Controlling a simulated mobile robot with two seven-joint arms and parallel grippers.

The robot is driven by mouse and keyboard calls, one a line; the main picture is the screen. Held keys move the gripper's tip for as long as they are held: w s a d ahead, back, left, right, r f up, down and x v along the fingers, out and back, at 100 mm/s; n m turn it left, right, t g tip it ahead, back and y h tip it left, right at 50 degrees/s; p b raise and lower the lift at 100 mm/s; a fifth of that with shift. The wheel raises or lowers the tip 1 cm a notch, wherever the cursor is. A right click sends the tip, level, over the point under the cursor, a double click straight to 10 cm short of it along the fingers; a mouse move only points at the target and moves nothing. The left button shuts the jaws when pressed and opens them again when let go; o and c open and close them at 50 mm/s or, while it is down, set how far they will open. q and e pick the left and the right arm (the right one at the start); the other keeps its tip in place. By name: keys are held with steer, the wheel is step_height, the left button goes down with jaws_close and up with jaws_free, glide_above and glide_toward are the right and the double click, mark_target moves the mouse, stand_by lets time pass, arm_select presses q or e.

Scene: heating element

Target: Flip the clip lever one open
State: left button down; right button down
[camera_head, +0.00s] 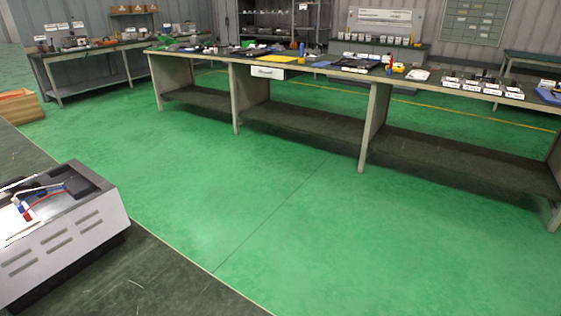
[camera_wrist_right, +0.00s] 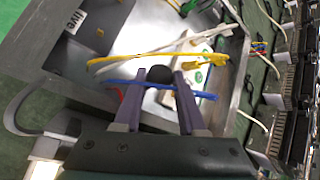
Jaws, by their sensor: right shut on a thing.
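In the right wrist view my right gripper (camera_wrist_right: 160,85) has its purple fingers a little apart, closed around a dark rounded piece (camera_wrist_right: 158,74) whose lower part is hard to make out. I cannot tell whether this piece is the clip lever. A blue wire (camera_wrist_right: 112,81) runs across at the fingers. Yellow wires (camera_wrist_right: 125,60) and white wires lie just beyond, inside an open metal housing (camera_wrist_right: 45,42). A pale block (camera_wrist_right: 160,100) shows behind the fingers. In the head view a white slotted housing (camera_head: 70,245) with coloured wires stands at the lower left. Neither gripper shows there, and my left gripper is in no view.
In the right wrist view dark ribbed parts (camera_wrist_right: 285,110) with loose cables line the right side. In the head view the housing stands on a dark table (camera_head: 165,285). A long workbench (camera_head: 315,125) with tools stands across the open green floor (camera_head: 250,190).

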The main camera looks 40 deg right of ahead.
steer(key=shift+c, duration=2.4)
jaws_free()
steer(key=p+v, duration=0.1)
steer(key=v, duration=0.9)
